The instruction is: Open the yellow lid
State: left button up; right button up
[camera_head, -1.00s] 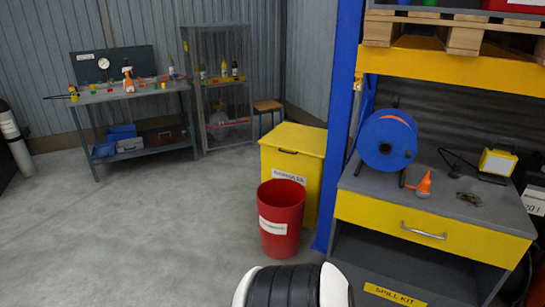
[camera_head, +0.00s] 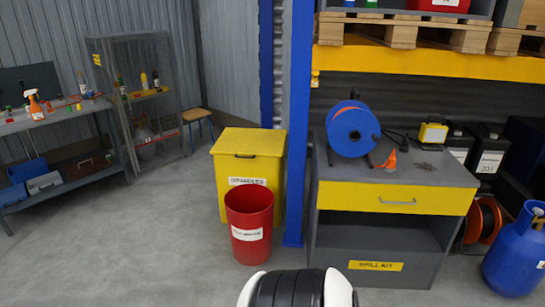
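A yellow bin with a flat yellow lid (camera_head: 249,142) stands on the floor left of the blue rack post. The lid is down, with a dark handle at its front edge. The bin's front (camera_head: 235,184) carries a white label that I cannot read surely. A red bucket (camera_head: 249,225) with a white label stands in front of the bin and hides part of its lower front. Neither of my grippers is in view. Only a black and white part of my own body shows at the bottom edge.
A blue rack post (camera_head: 297,130) rises right of the bin. A grey cabinet with a yellow drawer (camera_head: 393,199) carries a blue reel (camera_head: 352,130). A blue gas cylinder (camera_head: 515,255) stands at right. Floor (camera_head: 130,255) on the left is clear.

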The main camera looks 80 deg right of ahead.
aim_at(250, 142)
jog(key=i+l+z, duration=0.25)
jog(key=i+z, duration=0.2)
jog(key=i, duration=0.15)
jog(key=i+z, duration=0.5)
jog(key=i, duration=0.15)
jog(key=i+j+z, duration=0.2)
jog(key=i+z, duration=0.25)
jog(key=i, duration=0.2)
